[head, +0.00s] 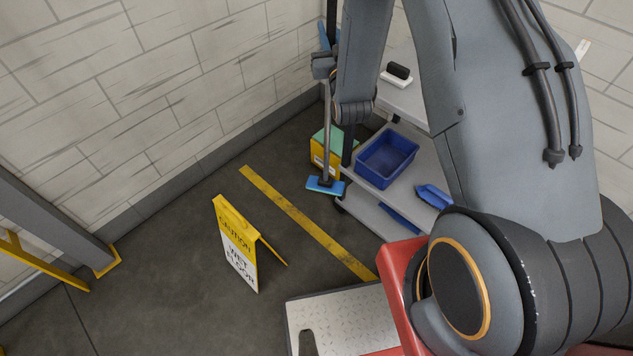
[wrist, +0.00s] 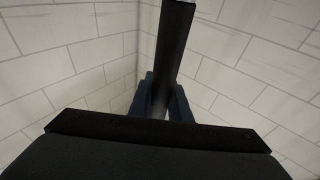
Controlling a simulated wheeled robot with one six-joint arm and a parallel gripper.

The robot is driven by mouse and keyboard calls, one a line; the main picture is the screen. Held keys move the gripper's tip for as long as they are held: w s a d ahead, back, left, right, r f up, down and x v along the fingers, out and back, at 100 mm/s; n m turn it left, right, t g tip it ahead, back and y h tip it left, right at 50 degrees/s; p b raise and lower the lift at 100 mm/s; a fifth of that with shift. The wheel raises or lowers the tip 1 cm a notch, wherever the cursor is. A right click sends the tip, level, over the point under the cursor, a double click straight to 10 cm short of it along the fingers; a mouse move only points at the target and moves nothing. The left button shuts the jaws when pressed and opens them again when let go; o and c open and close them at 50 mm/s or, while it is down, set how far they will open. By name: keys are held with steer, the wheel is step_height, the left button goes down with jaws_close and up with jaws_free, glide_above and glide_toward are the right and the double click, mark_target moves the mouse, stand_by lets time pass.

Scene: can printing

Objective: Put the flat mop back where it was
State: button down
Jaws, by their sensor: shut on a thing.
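The flat mop has a blue head (head: 325,186) and a grey handle (head: 326,130) that stands close to upright in the head view. Its head is low, beside a yellow and green box; I cannot tell whether it touches the floor. My gripper (head: 324,66) is shut on the handle, high up near the wall corner, and partly hidden by my arm. In the wrist view, the dark handle (wrist: 172,55) runs up between the blue-grey fingers (wrist: 159,98), with the white wall corner behind.
A grey cart holds a blue bin (head: 386,157) and a blue scoop-like thing (head: 433,196). A yellow and green box (head: 322,156) stands behind the mop head. A yellow wet floor sign (head: 238,240) stands at the left. Floor between sign and wall is clear.

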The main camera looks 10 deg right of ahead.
steer(key=w+f+h+b, duration=0.1)
steer(key=w+f+b, duration=0.4)
steer(key=f+b, duration=0.45)
steer(key=w+f+m+b, duration=0.1)
steer(key=w+f+b, duration=0.55)
steer(key=b, duration=0.55)
steer(key=w+f+h+b, duration=0.1)
steer(key=w+f+b, duration=0.3)
steer(key=f+b, duration=0.55)
step_height(320, 180, down, 9)
steer(key=b, duration=0.3)
steer(key=shift+w+d+r, duration=0.15)
steer(key=shift+d, duration=0.3)
steer(key=c, duration=2)
jaws_free()
steer(key=shift+f, duration=0.2)
steer(key=shift+c, duration=0.2)
steer(key=o, duration=0.4)
steer(key=shift+r, duration=0.1)
